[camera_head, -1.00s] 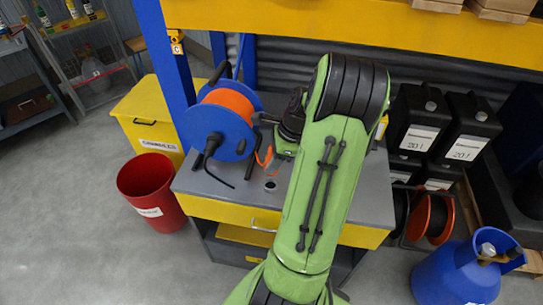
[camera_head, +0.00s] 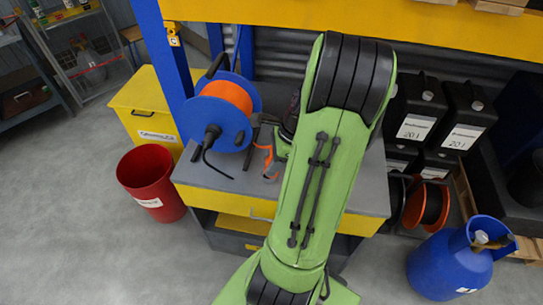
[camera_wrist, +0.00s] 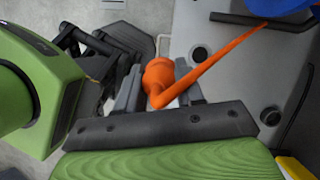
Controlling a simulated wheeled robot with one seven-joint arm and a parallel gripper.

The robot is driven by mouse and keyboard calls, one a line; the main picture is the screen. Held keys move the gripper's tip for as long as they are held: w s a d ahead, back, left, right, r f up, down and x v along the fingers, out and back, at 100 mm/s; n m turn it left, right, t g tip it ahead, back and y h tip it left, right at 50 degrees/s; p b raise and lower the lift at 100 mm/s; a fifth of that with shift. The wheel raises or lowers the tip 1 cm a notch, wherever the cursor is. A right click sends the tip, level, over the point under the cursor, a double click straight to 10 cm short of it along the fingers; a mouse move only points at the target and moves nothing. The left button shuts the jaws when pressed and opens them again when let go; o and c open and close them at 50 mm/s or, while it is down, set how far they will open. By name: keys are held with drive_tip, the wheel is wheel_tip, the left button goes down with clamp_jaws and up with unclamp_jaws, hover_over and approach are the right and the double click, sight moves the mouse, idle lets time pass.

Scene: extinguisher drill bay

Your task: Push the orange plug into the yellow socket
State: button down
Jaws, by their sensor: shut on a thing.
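The orange plug (camera_wrist: 157,76) is between the two grey fingers of my gripper (camera_wrist: 159,88) in the wrist view, and the gripper is shut on it. An orange cable (camera_wrist: 222,52) runs from it to the upper right. In the head view my green arm hides most of my gripper; a bit of orange (camera_head: 268,158) shows at the arm's left, over the grey bench top (camera_head: 225,178). A small yellow box (camera_head: 174,40) is fixed on the blue post; I cannot tell for certain that it is the yellow socket. The plug is well apart from this box.
A blue cable reel (camera_head: 225,110) with orange cable stands on the bench left of my arm. A red bin (camera_head: 150,182) and a yellow chest (camera_head: 148,110) stand further left. Black canisters (camera_head: 418,112) and a blue gas bottle (camera_head: 455,265) are at right. A yellow beam crosses above.

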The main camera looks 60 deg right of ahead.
drive_tip(key=s+a+r+p, duration=0.2)
drive_tip(key=s+a, duration=0.2)
drive_tip(key=a, duration=0.1)
drive_tip(key=shift+s+a+r, duration=0.15)
drive_tip(key=shift+s+r, duration=0.15)
drive_tip(key=shift+r, duration=0.1)
idle(0.5)
drive_tip(key=s+d+r+p, duration=0.2)
drive_tip(key=s+d+p, duration=0.2)
drive_tip(key=s, duration=0.4)
drive_tip(key=s+d+r+p, duration=0.3)
drive_tip(key=s+d+p, duration=0.1)
drive_tip(key=s, duration=0.5)
drive_tip(key=shift+s+d+r+p, duration=0.2)
drive_tip(key=shift+d+p, duration=0.1)
drive_tip(key=shift+p, duration=0.25)
idle(0.7)
drive_tip(key=s+d+r+p, duration=0.2)
drive_tip(key=s+d+p, duration=0.2)
drive_tip(key=s, duration=0.4)
drive_tip(key=s+d+r+p, duration=0.3)
drive_tip(key=s+d+p, duration=0.1)
drive_tip(key=s, duration=0.5)
drive_tip(key=shift+d+r+p, duration=0.2)
drive_tip(key=shift+r+p, duration=0.05)
drive_tip(key=shift+p, duration=0.35)
idle(0.4)
